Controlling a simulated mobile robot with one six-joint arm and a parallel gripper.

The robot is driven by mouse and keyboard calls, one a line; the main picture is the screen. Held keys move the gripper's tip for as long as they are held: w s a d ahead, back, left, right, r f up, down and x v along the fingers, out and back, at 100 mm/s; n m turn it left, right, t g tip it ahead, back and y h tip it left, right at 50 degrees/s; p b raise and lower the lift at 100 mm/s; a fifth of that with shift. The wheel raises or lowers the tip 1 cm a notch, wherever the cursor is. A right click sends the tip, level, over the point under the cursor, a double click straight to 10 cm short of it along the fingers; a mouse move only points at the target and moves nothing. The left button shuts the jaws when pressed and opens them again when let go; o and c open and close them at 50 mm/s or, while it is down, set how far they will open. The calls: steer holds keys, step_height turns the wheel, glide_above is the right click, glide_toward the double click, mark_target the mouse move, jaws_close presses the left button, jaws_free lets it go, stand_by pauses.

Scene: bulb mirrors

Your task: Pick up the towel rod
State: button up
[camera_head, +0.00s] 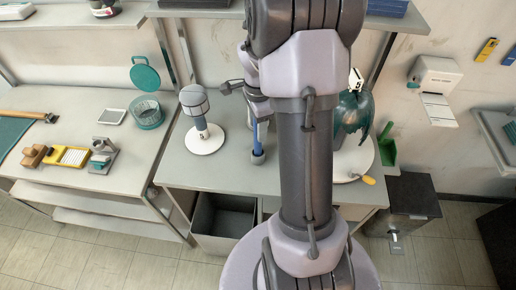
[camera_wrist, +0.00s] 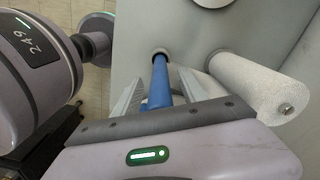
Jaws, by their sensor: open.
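The blue rod, which I take to be the towel rod (camera_head: 257,137), meets the pale counter at a grey round end, left of my arm. In the wrist view the towel rod (camera_wrist: 159,82) runs between the two pale fingers of my gripper (camera_wrist: 158,90), one on each side. My gripper is open; I cannot tell whether a finger touches the rod. Its near end is hidden behind my gripper body. In the head view my arm partly hides my gripper (camera_head: 256,112).
A white paper roll (camera_wrist: 255,92) is close to the right of my gripper. A grey-headed object on a white disc (camera_head: 203,138) stands to the left on the counter (camera_head: 225,177). A dark green draped item (camera_head: 353,115) is right of my arm. A grey bin (camera_head: 223,222) sits below.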

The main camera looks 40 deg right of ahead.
jaws_close()
stand_by(1.4)
